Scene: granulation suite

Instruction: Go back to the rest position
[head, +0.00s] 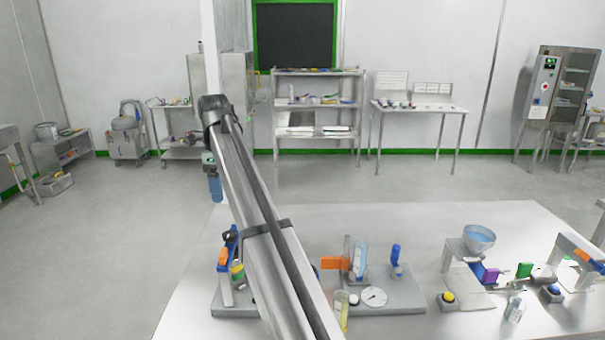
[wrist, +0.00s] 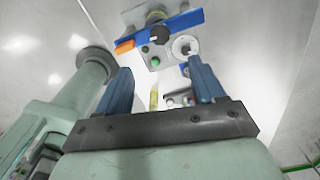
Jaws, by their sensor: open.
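My gripper (wrist: 158,78) is open in the wrist view, its two blue fingers well apart with nothing held between them. In the head view my gripper (head: 215,188) hangs under the far end of my raised arm, at the left beyond the table's far-left corner. Only a blue finger and part of the greenish body show there. My arm crosses the head view diagonally and hides part of the bench.
The white table (head: 400,235) carries a grey base (head: 405,300) with a dial (head: 374,297), a funnel stand with a bowl (head: 479,238), and a yellow-topped button box (head: 448,299). A yellowish tube (wrist: 154,97) shows beyond the fingers. The floor behind is open.

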